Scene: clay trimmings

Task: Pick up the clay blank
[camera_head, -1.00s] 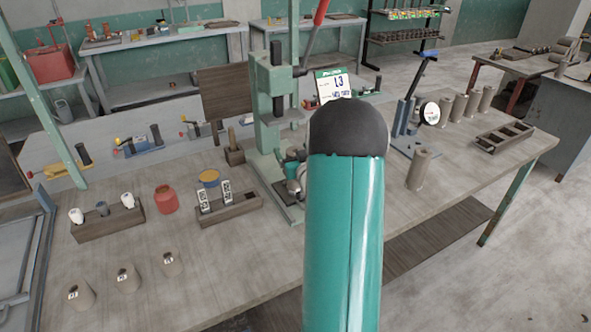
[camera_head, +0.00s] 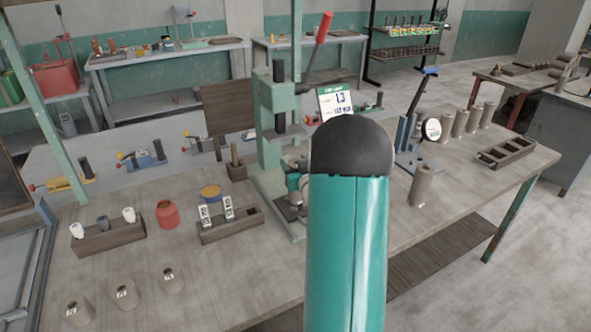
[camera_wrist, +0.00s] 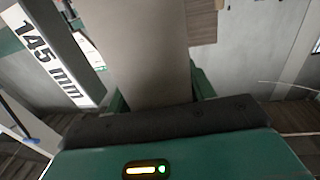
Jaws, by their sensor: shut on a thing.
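In the wrist view a smooth grey-brown clay blank (camera_wrist: 146,52) stands between the green fingers of my gripper (camera_wrist: 160,92). The gripper is shut on it. The blank's far end is cut off by the top of the picture. In the head view my teal arm link hides the gripper and the held blank. A similar clay cylinder (camera_head: 421,186) stands upright on the bench (camera_head: 350,245) to the right of my arm.
A green press (camera_head: 271,135) stands behind my arm. Several clay cylinders (camera_head: 459,123) and a slotted wooden rack (camera_head: 505,152) are at the right. Three small clay pieces (camera_head: 123,295) are at the front left. A "145 mm" sign (camera_wrist: 48,60) is close in the wrist view.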

